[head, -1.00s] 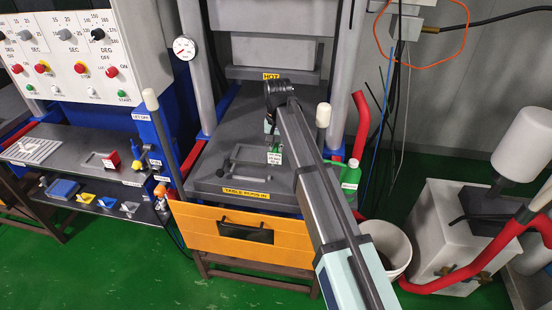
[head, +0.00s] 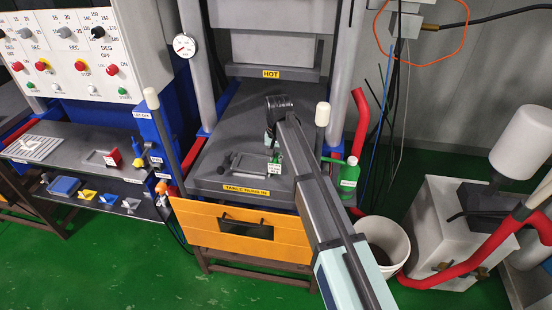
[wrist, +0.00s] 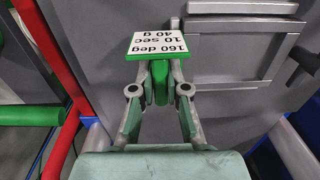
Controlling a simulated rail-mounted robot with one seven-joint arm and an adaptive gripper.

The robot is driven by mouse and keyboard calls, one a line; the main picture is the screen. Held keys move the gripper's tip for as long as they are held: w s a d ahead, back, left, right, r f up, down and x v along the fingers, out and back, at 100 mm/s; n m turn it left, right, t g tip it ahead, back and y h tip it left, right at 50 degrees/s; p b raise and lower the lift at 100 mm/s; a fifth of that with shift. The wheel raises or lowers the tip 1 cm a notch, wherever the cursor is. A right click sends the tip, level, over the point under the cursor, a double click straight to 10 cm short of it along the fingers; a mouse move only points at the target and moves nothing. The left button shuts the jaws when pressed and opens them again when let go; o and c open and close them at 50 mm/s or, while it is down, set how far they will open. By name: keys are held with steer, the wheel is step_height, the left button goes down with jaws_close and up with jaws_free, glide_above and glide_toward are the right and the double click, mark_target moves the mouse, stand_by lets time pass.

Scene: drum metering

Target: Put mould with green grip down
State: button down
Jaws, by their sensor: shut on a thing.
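The mould with green grip is a grey rectangular frame (head: 248,162) over the dark press table (head: 207,181). Its green grip and white tag (head: 274,169) are at its right side in the head view. In the wrist view the frame (wrist: 240,83) is at upper right, and the upside-down tag (wrist: 160,43) reads 160 deg, 10 sec, 40 g. My gripper (wrist: 160,88) is shut on the green grip (wrist: 160,82) below the tag. I cannot tell whether the mould touches the table or is slightly above it.
The press has a HOT sign (head: 271,73) above and an orange front panel (head: 225,230). A green bottle (head: 349,174) stands to the right, above a white bucket (head: 384,240). A mould with a red grip (head: 112,158) lies on the left bench.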

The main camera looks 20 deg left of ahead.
steer(key=c, duration=1.2)
jaws_free()
step_height(320, 180, up, 12)
steer(key=b, duration=0.2)
steer(key=shift+d+r+b, duration=0.1)
steer(key=shift+b, duration=0.25)
